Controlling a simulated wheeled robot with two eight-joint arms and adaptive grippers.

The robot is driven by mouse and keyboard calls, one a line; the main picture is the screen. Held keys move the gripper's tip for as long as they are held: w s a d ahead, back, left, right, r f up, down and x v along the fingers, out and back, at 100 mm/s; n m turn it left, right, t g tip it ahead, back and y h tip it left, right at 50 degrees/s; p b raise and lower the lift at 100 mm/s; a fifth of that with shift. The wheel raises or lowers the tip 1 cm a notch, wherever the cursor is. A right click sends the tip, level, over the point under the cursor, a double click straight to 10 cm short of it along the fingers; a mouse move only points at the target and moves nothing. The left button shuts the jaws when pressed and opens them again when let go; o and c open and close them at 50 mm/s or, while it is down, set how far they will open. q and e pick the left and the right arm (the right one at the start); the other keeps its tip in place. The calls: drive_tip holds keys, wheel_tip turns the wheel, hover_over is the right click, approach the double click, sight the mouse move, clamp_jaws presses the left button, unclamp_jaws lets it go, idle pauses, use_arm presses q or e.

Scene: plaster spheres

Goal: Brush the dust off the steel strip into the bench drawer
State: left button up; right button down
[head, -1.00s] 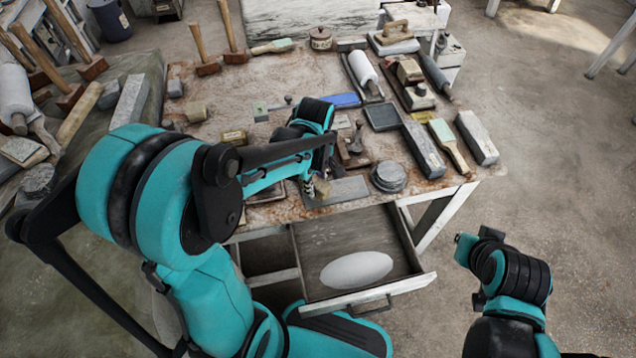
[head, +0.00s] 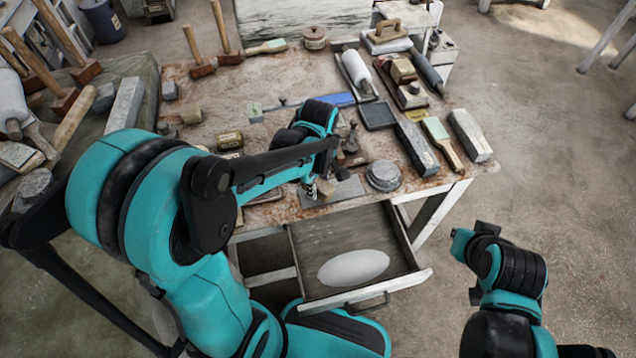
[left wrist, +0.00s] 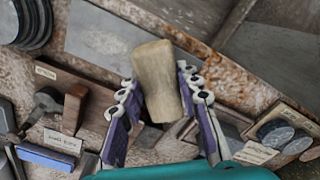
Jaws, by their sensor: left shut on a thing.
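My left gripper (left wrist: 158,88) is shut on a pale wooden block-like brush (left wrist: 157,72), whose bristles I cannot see. In the head view the brush (head: 325,190) is small and partly covered by my left gripper (head: 316,188), above or on the steel strip near the bench's front edge. The steel strip (head: 347,188) is a flat grey plate; it also shows in the left wrist view (left wrist: 112,36). The bench drawer (head: 408,284) is pulled open just below the strip. My right gripper (head: 468,245) is off to the right, its jaws unclear.
A round grey tin-like stack (head: 384,175) stands right of the strip. Long grey blocks (head: 417,148) and a green-and-wood brush (head: 443,143) lie further right. Mallets (head: 201,67) stand at the back left.

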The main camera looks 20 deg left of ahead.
use_arm(q)
drive_tip(key=shift+f+b, duration=0.5)
drive_tip(key=shift+f, duration=0.1)
drive_tip(key=shift+d, duration=0.1)
idle(0.3)
drive_tip(key=shift+s+d, duration=0.15)
drive_tip(key=shift+d, duration=0.35)
drive_tip(key=shift+s+d, duration=0.15)
drive_tip(key=shift+d, duration=0.35)
drive_tip(key=shift+a, duration=0.1)
drive_tip(key=shift+w+a, duration=0.2)
drive_tip(key=shift+a, duration=0.5)
drive_tip(key=shift+w+a, duration=0.25)
drive_tip(key=shift+a, duration=0.45)
drive_tip(key=shift+w+a, duration=0.2)
drive_tip(key=shift+a, duration=0.5)
drive_tip(key=shift+d, duration=0.15)
drive_tip(key=shift+s+d, duration=0.2)
drive_tip(key=shift+d, duration=0.5)
drive_tip(key=shift+s+d, duration=0.25)
drive_tip(key=shift+d, duration=0.4)
drive_tip(key=shift+s+d, duration=0.2)
drive_tip(key=shift+d, duration=0.5)
